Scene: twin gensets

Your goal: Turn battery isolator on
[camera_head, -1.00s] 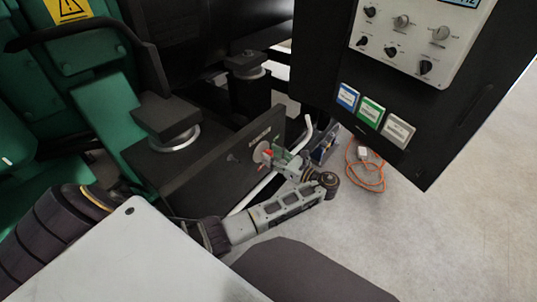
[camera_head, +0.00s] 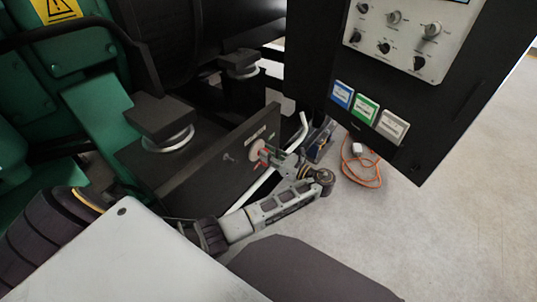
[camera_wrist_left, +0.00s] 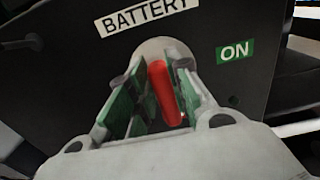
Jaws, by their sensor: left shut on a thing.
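The battery isolator is a round pale disc with a red handle on a dark panel. Its disc (camera_head: 257,149) shows in the head view at the panel's right end. In the left wrist view the red handle (camera_wrist_left: 165,92) stands between the green-padded fingers, tilted with its top to the left. A "BATTERY" label (camera_wrist_left: 147,14) is above it and a green "ON" label (camera_wrist_left: 235,51) is to its right. My left gripper (camera_head: 268,155) is at the isolator, shut on the red handle; its fingertips (camera_wrist_left: 150,95) flank the handle. My right gripper is not in view.
A dark control cabinet (camera_head: 440,120) with knobs and blue, green and white buttons hangs at the right. A pale bent pipe (camera_head: 297,135) runs behind my left wrist. An orange cable (camera_head: 362,172) lies on the floor. Green machinery (camera_head: 85,120) stands at the left. Open floor is at the right.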

